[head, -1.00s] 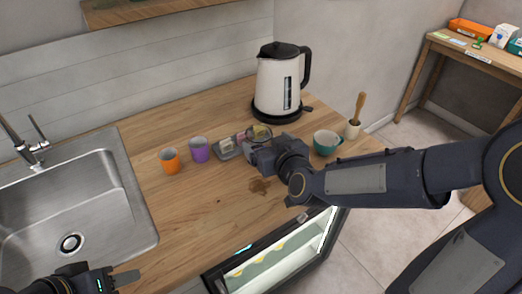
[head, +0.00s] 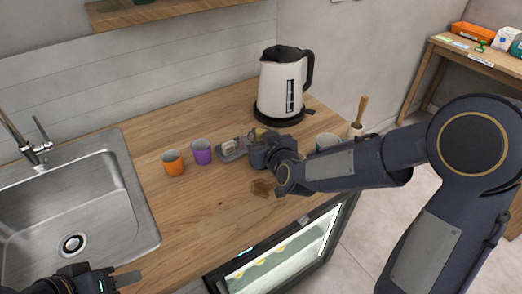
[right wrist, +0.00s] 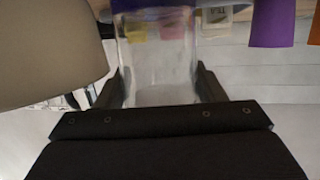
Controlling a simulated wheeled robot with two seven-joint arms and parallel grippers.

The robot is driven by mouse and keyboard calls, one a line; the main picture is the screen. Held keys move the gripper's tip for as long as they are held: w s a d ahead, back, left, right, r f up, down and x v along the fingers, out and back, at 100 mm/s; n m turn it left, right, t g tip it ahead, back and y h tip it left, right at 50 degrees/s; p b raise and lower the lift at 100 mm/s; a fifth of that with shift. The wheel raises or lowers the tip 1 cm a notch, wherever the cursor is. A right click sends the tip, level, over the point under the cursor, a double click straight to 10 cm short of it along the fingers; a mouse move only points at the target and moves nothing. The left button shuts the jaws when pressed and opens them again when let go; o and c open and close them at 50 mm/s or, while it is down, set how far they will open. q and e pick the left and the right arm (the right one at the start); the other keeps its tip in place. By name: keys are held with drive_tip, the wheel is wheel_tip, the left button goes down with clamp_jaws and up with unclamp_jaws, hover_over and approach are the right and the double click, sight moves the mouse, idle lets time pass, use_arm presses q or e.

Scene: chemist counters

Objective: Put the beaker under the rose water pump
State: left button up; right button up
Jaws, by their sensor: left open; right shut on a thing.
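My right gripper (head: 258,150) is over the counter, in front of the small grey tray. In the right wrist view it is shut on a clear glass beaker (right wrist: 158,75), which stands between its two fingers. In the head view the gripper and wrist hide most or all of the beaker. My left gripper (head: 122,279) is open and empty at the lower left, by the sink's front edge. I cannot make out a rose water pump in either view.
A brown spill (head: 262,187) marks the counter.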

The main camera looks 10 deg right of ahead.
drive_tip(key=shift+c, duration=1.1)
drive_tip(key=shift+r, duration=0.15)
use_arm(q)
drive_tip(key=shift+r+p, duration=0.3)
use_arm(e)
drive_tip(key=shift+r, duration=1.05)
use_arm(q)
wheel_tip(320, 180, up, 7)
drive_tip(key=p, duration=0.6)
drive_tip(key=shift+p, duration=0.4)
use_arm(e)
drive_tip(key=s+r, duration=1)
drive_tip(key=s, duration=0.4)
drive_tip(key=shift+d+r, duration=0.35)
drive_tip(key=shift+d, duration=0.05)
use_arm(q)
drive_tip(key=shift+f, duration=0.15)
